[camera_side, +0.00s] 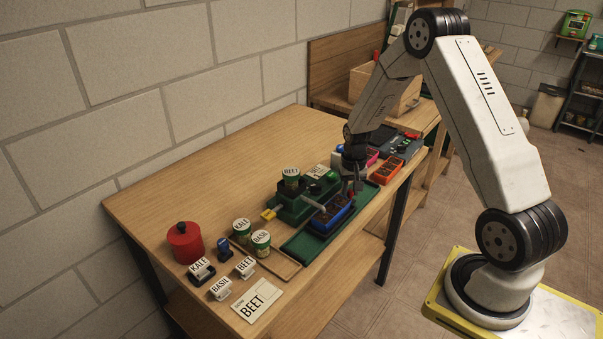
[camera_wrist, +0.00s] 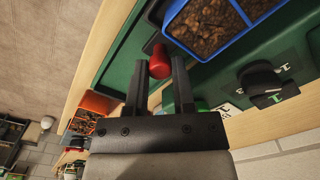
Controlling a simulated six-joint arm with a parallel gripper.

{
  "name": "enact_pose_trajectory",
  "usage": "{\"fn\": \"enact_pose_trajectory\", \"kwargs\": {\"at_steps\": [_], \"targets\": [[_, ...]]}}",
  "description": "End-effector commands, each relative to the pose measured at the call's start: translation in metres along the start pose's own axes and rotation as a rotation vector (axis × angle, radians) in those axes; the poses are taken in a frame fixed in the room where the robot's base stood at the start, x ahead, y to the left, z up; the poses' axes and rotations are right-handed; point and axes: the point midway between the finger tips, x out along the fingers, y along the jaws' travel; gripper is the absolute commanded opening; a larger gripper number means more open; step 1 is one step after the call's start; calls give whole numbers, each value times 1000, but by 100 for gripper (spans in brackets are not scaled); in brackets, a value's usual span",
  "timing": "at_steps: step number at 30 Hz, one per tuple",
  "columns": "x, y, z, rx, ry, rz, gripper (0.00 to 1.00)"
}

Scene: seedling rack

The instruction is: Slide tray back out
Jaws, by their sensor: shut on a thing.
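The blue tray (camera_side: 341,222) is filled with dark soil and sits on the green base (camera_side: 303,248), beside and partly under the green seeding station (camera_side: 290,208). Its blue rim also shows at the top of the wrist view (camera_wrist: 212,58). A red handle (camera_wrist: 160,63) stands near the tray's corner in the wrist view. My gripper (camera_wrist: 160,70) has its two black fingers on either side of the red handle and is shut on it. In the side view my gripper (camera_side: 354,186) is low at the tray's far right end. How the handle joins the tray is hidden.
A BEET jar (camera_side: 291,178) stands on the station. KALE and BASIL jars (camera_side: 261,241) stand in a wooden tray at its left, near label holders, a BEET card (camera_side: 256,300) and a red canister (camera_side: 185,243). Orange trays (camera_side: 386,170) lie beyond my gripper. The table's front edge is close.

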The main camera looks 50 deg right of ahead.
Motion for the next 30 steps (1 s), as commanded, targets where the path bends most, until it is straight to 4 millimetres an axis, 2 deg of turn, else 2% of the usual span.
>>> {"fn": "enact_pose_trajectory", "kwargs": {"at_steps": [7, 19, 30], "targets": [[0, 10, -10, 3, -1, 1, 0], [0, 60, -60, 3, -1, 1, 0], [-1, 68, -69, 1, 3, 2, 0]]}}
